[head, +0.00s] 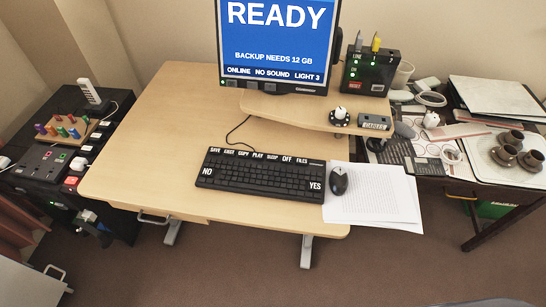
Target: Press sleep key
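A black keyboard (262,176) lies near the front edge of the light wooden desk (160,130). A row of white labels runs along its back edge. The sleep key label (272,157) is between the play label (258,156) and the off label (286,158). Large NO and YES labels mark its front left and front right corners. The monitor (276,45) behind it reads READY, BACKUP NEEDS 12 GB, ONLINE, NO SOUND and LIGHT 3. I cannot make out either of my grippers in the head view. Nothing covers the keyboard.
A black mouse (339,180) rests on white papers (375,200) right of the keyboard. A raised wooden shelf (290,113) and a black box with lights (370,72) stand behind. A dark cabinet (120,110) is at left, a cluttered side table at right. Desk left of the keyboard is clear.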

